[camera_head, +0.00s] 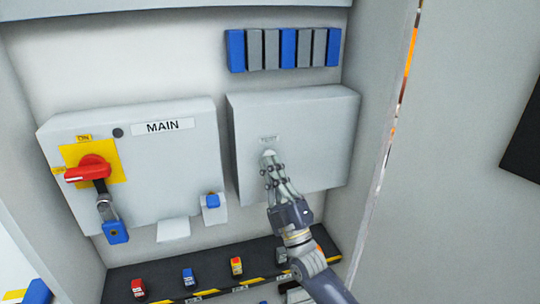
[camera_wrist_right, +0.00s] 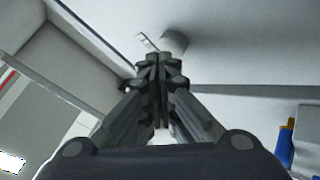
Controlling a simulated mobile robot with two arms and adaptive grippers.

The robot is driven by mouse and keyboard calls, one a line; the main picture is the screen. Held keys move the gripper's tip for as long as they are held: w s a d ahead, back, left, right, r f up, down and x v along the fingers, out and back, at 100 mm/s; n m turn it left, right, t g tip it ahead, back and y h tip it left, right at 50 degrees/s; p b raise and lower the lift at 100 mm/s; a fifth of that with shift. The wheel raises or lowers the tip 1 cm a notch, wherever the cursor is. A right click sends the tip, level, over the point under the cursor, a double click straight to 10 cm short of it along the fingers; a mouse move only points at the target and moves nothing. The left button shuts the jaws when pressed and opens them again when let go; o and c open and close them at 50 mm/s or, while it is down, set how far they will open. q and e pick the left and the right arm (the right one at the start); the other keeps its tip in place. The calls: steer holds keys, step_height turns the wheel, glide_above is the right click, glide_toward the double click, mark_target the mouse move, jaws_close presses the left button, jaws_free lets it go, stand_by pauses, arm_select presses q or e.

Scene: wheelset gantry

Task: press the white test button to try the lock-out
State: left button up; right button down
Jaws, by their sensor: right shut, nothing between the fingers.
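The white test button (camera_head: 268,153) is on the front of the right-hand grey box (camera_head: 310,120), below a small label (camera_head: 269,138). My right gripper (camera_head: 270,163) is shut and empty, its fingertips at the button and partly covering it. I cannot tell whether they touch it or press it in. In the right wrist view the shut fingers (camera_wrist_right: 158,62) point at a pale round stub that looks like the button (camera_wrist_right: 173,42). The red switch handle (camera_head: 88,170) on the MAIN box (camera_head: 150,190) lies roughly level, with a blue padlock (camera_head: 115,231) hanging below it. My left gripper is not in view.
A black shelf (camera_head: 215,275) with yellow-striped edge holds several small coloured padlocks below. Blue and grey modules (camera_head: 289,48) line the wall above. A small blue part (camera_head: 212,200) sits at the MAIN box's lower right. Cabinet side walls stand left and right.

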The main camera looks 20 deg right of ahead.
steer(key=shift+s, duration=0.4)
steer(key=s+p, duration=0.2)
steer(key=s, duration=0.3)
steer(key=shift+d+p, duration=0.1)
steer(key=shift+p, duration=0.3)
stand_by(0.4)
